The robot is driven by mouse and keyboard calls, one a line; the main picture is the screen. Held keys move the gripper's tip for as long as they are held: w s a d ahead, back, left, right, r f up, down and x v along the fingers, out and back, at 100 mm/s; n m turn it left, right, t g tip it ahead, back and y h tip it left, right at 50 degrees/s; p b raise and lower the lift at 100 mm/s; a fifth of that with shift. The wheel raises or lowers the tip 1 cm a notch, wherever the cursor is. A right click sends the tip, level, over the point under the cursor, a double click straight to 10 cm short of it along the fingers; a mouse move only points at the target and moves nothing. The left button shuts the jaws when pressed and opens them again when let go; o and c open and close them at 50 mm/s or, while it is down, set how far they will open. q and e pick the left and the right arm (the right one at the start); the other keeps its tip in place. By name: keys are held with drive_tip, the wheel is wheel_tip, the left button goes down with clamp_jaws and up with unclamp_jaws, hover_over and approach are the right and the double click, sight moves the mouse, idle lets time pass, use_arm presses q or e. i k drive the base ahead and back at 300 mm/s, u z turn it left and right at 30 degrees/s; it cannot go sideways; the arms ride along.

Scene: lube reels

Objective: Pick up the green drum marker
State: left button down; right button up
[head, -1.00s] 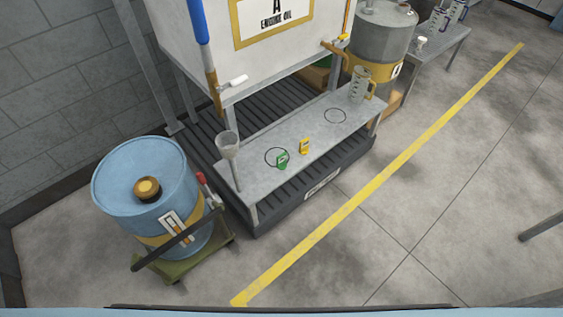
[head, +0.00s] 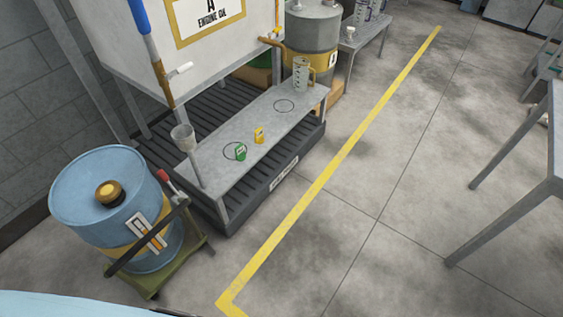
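The green drum marker (head: 240,152) is a small green tag standing on the grey metal shelf (head: 213,162) in front of the white engine oil tank. It stands at the edge of a black circle drawn on the shelf. A similar yellow marker (head: 259,135) stands just to its right. Neither of my grippers is in the head view, and nothing is touching the green marker.
A blue drum (head: 105,205) on a green dolly stands left of the shelf. A funnel (head: 183,140) is at the shelf's left end and a measuring jug (head: 301,73) at its right end. A grey table (head: 540,170) is at the right. The floor (head: 390,215) between is open.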

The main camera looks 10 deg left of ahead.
sight(240, 156)
drive_tip(key=z, duration=0.25)
drive_tip(key=i, duration=0.6)
drive_tip(key=u, duration=1.25)
drive_tip(key=i, duration=0.9)
drive_tip(key=u, duration=0.95)
